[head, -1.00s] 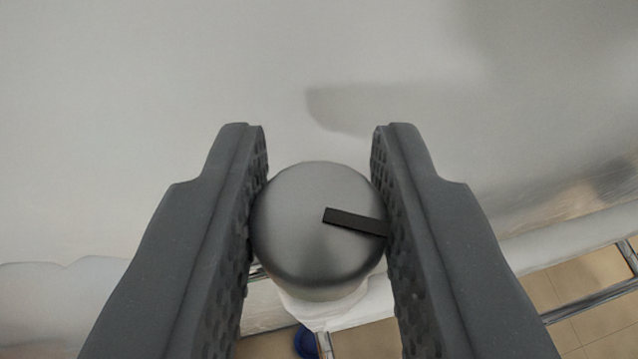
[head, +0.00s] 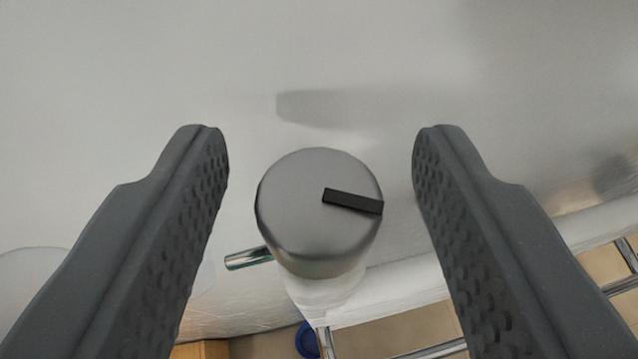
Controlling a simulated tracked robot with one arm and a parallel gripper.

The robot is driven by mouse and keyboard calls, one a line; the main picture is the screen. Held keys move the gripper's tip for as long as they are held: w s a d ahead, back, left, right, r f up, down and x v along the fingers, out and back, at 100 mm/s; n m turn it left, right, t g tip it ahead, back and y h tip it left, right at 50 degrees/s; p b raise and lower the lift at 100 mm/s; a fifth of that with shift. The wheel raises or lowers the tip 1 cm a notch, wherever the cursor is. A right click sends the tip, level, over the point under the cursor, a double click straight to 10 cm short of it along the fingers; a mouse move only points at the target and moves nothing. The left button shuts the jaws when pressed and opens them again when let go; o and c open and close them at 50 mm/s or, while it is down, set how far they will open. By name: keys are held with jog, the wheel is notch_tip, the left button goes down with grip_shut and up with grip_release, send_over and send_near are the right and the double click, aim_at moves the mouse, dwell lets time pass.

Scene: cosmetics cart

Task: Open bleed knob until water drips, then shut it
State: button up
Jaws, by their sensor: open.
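The bleed knob (head: 300,222) is a round grey metal cap with a black pointer bar (head: 353,201) on its face. The bar points right and slightly down. My gripper (head: 320,150) is open, with one dark textured finger on each side of the knob and a clear gap on both sides. A short metal spout (head: 248,258) sticks out to the left below the knob. No water shows at the spout. A white fitting (head: 325,292) sits under the knob.
A pale, smooth surface (head: 130,90) fills the background behind the knob, with a soft shadow on it. Metal rails (head: 628,256) and tan floor tiles show at lower right. A blue round thing (head: 307,341) is partly visible below the fitting.

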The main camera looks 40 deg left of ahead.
jog(key=v, duration=1.3)
jog(key=shift+b, duration=0.3)
jog(key=shift+d, duration=0.1)
dwell(0.5)
